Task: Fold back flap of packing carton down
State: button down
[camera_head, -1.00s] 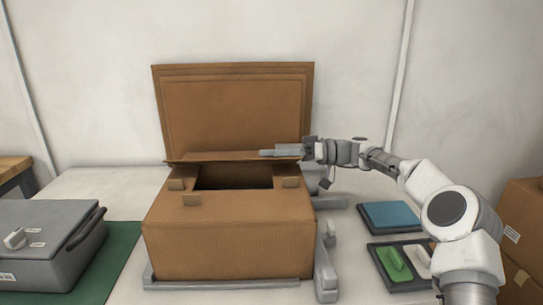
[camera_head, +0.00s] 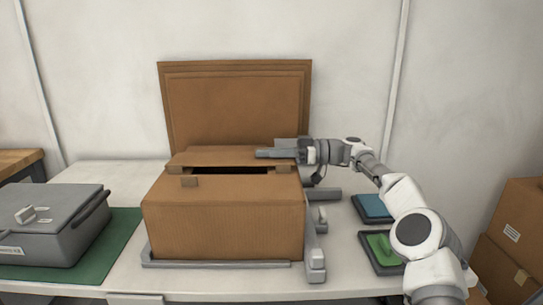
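The brown packing carton (camera_head: 222,228) stands on the worktable in the head view. Its back flap (camera_head: 215,157) leans low over the rear of the opening, and a narrow dark slot shows in front of it. A tall brown panel (camera_head: 238,105) stands upright behind the flap. My gripper (camera_head: 275,152) reaches in from the right, its fingers pointing left over the right part of the flap. The fingers look at or just above the flap; contact and the finger gap are unclear.
A grey frame (camera_head: 316,262) borders the carton's front and right side. A grey case (camera_head: 48,228) sits on a green mat (camera_head: 118,245) at left. Blue (camera_head: 373,207) and green (camera_head: 384,247) items lie at right, partly behind my arm. Other cartons (camera_head: 518,215) stand far right.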

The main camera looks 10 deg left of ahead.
jog(key=shift+s+f+n, duration=0.1)
jog(key=shift+f+n, duration=0.15)
jog(key=shift+n, duration=0.25)
jog(key=shift+b, duration=0.3)
jog(key=c, duration=1)
grip_release()
jog(key=shift+c, duration=0.2)
jog(key=shift+d, duration=0.1)
